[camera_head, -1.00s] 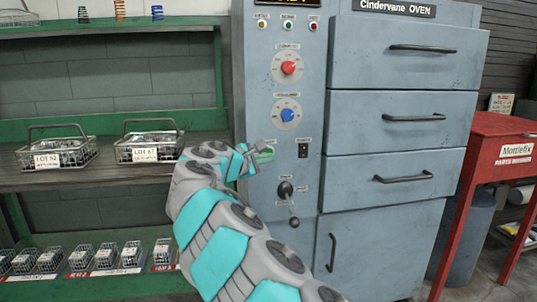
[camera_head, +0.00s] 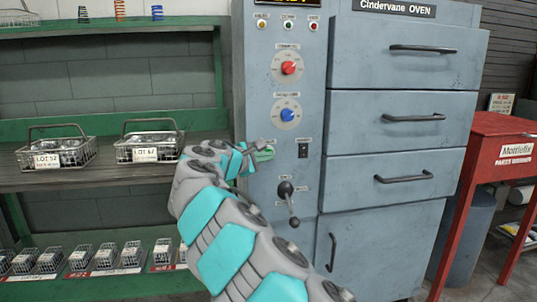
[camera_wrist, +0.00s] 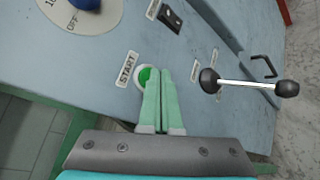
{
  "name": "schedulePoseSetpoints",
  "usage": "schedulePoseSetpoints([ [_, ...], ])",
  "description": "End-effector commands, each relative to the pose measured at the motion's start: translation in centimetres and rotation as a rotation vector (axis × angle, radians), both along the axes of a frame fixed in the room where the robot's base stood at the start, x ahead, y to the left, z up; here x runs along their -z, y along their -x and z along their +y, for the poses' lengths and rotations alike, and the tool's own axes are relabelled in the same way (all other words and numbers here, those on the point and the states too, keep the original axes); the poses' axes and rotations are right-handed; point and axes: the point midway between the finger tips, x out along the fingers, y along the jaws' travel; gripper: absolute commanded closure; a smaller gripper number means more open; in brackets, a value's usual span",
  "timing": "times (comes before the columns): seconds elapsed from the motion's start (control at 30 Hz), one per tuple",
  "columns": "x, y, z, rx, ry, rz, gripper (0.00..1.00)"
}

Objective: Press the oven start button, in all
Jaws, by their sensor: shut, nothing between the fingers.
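The oven (camera_head: 395,140) is a grey-blue cabinet with a control panel on its left side. In the wrist view the green start button (camera_wrist: 145,74) sits in a pale ring beside a START label (camera_wrist: 127,69). My gripper (camera_wrist: 158,72) is shut and empty, its green fingertips at the button and partly covering it. I cannot tell whether the tips touch it or how far it is pressed. In the head view my gripper (camera_head: 266,152) is at the panel, and the button is hidden behind it.
A red dial (camera_head: 289,68) and a blue dial (camera_head: 287,115) are above my gripper. A black rocker switch (camera_head: 303,150) and a lever (camera_head: 287,192) are close by on the right and below. Wire baskets (camera_head: 150,147) stand on the green shelf at left.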

Motion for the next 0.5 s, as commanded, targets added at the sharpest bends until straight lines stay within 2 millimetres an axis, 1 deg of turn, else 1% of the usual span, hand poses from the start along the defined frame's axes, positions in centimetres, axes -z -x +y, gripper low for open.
schedulePoseSetpoints([
  [0.5,0.1,-0.46,0.14,0.0,0.0,0.002,1.0],
])
